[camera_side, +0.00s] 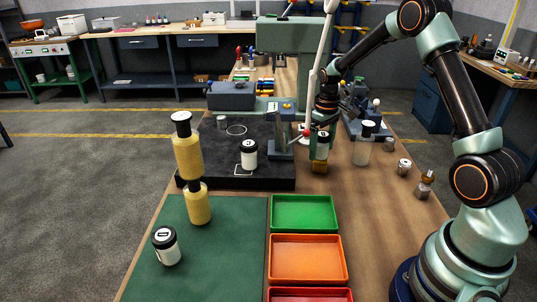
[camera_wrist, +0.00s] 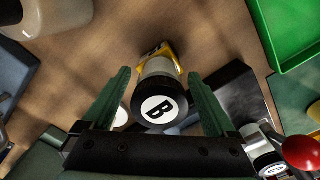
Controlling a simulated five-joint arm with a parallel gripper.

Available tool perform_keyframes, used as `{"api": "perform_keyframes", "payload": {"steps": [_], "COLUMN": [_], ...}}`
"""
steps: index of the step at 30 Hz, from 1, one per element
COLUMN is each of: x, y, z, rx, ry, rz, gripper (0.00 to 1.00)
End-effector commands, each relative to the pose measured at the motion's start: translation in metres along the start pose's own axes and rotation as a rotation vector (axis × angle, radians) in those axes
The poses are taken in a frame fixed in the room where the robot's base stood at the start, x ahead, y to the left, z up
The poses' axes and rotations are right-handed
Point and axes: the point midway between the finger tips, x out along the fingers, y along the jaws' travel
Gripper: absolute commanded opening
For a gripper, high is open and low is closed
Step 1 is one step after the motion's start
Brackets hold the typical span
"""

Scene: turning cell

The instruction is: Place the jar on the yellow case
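A white jar with a black lid marked B (camera_wrist: 160,108) is between the fingers of my gripper (camera_wrist: 158,75) in the wrist view. The fingers are open, with a small gap showing on each side of the jar body. In the side view this jar (camera_side: 323,142) appears to stand upright on the small yellow case (camera_side: 319,167), right of the black slab. The case also shows at the jar's base in the wrist view (camera_wrist: 158,50). In the side view my gripper (camera_side: 322,128) is at the jar, partly hidden by the machine.
Another white jar (camera_side: 249,158) stands on the black slab (camera_side: 215,160), and one (camera_side: 167,248) on the green mat (camera_side: 225,265). A cream jar (camera_side: 362,152) stands right of the case. Yellow black-ended pieces (camera_side: 188,157) stand at left. Green (camera_side: 304,198) and orange (camera_side: 308,243) trays lie in front.

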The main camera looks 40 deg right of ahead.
Motion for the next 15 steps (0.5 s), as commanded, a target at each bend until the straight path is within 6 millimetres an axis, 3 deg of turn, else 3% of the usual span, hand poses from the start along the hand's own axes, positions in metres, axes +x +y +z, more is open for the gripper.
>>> {"api": "perform_keyframes", "payload": {"steps": [7,15], "x": [-0.012,-0.065], "y": [0.000,0.001], "z": [-0.001,-0.001], "rx": [0.000,0.000], "ry": [0.002,0.006], "rz": [0.001,0.002], "gripper": [0.92,0.92]}}
